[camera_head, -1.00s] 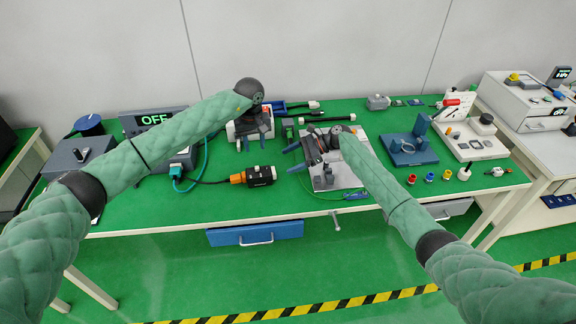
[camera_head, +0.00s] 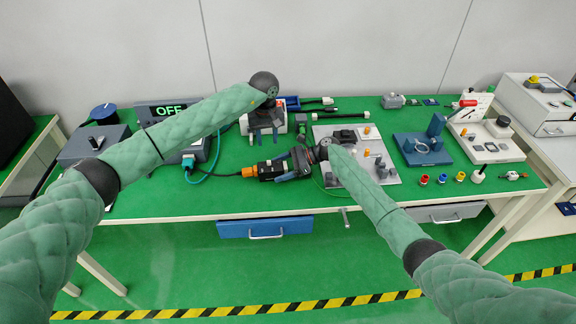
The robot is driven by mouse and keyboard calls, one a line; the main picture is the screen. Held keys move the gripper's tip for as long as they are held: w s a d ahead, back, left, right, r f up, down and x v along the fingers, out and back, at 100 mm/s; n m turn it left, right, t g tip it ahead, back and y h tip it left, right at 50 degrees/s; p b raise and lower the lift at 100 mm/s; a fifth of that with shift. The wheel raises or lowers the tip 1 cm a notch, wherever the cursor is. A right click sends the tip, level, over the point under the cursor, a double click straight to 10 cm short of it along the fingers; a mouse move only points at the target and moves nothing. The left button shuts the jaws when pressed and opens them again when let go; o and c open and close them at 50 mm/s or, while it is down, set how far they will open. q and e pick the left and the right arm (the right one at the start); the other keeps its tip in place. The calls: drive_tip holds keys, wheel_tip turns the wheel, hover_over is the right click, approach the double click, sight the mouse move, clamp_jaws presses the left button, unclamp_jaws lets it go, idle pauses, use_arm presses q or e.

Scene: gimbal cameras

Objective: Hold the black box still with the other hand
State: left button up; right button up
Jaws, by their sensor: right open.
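The black box (camera_head: 266,172) lies on the green bench near its front, with an orange connector (camera_head: 248,172) at its left end. A cable runs left from the connector. My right gripper (camera_head: 284,172) is open at the right end of the box, its fingers pointing left. I cannot tell whether they touch it. My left gripper (camera_head: 266,134) is above and behind the box, pointing down in front of a white fixture (camera_head: 243,126). Its fingers look apart, but I cannot tell whether something is between them.
A grey plate (camera_head: 330,133) with small parts lies to the right of the box. A blue fixture (camera_head: 436,154) and several coloured pieces are farther right. A display unit reading OFF (camera_head: 168,112) and a grey box (camera_head: 92,146) stand at the left. The front bench strip is mostly clear.

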drive_tip(key=c, duration=1.1)
drive_tip(key=shift+c, duration=0.2)
